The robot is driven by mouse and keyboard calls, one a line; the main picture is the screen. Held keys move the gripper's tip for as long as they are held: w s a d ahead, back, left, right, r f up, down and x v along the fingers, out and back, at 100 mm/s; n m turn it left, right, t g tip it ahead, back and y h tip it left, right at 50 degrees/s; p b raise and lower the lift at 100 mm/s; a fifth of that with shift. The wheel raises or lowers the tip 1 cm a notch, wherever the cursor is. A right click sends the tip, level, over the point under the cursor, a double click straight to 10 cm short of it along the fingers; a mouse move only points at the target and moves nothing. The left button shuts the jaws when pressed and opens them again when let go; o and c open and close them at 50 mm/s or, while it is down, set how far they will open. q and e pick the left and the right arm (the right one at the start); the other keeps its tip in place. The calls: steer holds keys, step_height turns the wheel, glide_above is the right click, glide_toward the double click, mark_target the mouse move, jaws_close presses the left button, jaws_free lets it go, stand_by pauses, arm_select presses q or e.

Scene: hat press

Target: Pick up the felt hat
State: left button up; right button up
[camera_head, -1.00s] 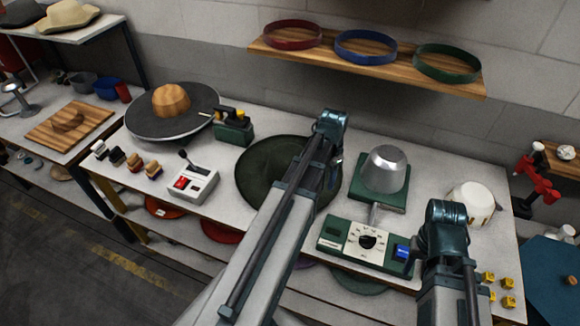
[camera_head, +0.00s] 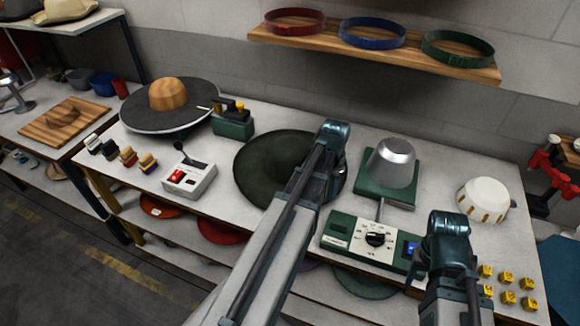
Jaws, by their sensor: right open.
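A dark green felt hat (camera_head: 262,165) with a wide round brim lies on the white bench, near the middle of the view. My left arm crosses in front of its right side and hides part of it. My left gripper does not show. My right gripper (camera_head: 414,281) is at the lower right, mostly hidden by its own arm, beside the control box with the dial. It is open and well to the right of the hat, apart from it.
A metal dome on a green base (camera_head: 392,165) stands right of the hat, behind the control box (camera_head: 372,240). A switch box (camera_head: 190,179) and a round plate with a wooden block (camera_head: 170,97) stand left.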

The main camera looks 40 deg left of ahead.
mark_target(326, 199)
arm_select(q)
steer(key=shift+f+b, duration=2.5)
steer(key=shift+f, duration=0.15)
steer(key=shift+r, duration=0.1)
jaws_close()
